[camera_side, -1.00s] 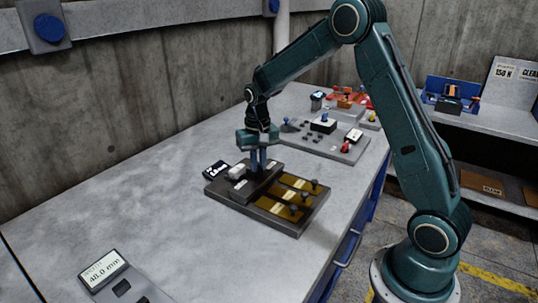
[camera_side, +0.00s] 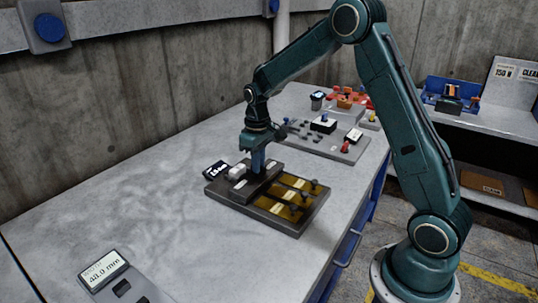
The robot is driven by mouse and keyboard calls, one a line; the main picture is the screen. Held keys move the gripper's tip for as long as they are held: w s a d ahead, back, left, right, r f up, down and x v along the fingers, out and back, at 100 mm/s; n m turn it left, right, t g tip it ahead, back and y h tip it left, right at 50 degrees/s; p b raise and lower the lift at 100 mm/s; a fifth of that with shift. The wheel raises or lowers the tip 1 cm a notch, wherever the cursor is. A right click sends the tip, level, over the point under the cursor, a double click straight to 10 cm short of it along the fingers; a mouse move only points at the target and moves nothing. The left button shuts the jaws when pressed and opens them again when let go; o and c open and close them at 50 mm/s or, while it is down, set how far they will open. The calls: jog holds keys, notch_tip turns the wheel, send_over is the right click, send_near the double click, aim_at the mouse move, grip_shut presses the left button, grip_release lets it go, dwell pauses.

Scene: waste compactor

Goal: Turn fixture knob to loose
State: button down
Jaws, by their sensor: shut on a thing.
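The fixture (camera_side: 296,228) is a dark block on the grey bench, with brass-coloured strips on its right part and a raised dark part at its back left. My gripper (camera_side: 258,168) points straight down over that raised part. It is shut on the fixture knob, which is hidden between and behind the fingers. I cannot read the knob's marking or its angle. A small black display (camera_side: 216,170) with white text stands at the fixture's back left corner, beside a white block (camera_side: 237,172). Several small dark knobs sit along the brass strips.
A display box (camera_side: 103,270) reading about 40 mm stands at the front left. A shelf (camera_side: 500,120) stands at the right.

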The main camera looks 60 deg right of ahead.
jog(key=c, duration=1.5)
grip_release()
jog(key=shift+o, duration=0.2)
jog(key=shift+r, duration=0.1)
notch_tip(320, 180, up, 14)
jog(key=s+a+r+t, duration=0.1)
jog(key=s+a+r, duration=0.25)
jog(key=s, duration=0.35)
jog(key=s+a+r+t, duration=0.2)
jog(key=s+a+r, duration=0.15)
jog(key=s, duration=0.25)
jog(key=s+a+f+t, duration=0.1)
jog(key=s+a+f, duration=0.1)
jog(key=s, duration=0.5)
jog(key=s+a+f+t, duration=0.1)
jog(key=s+a, duration=0.1)
jog(key=s, duration=0.5)
jog(key=shift+s+f+t, duration=0.3)
jog(key=shift+f, duration=0.1)
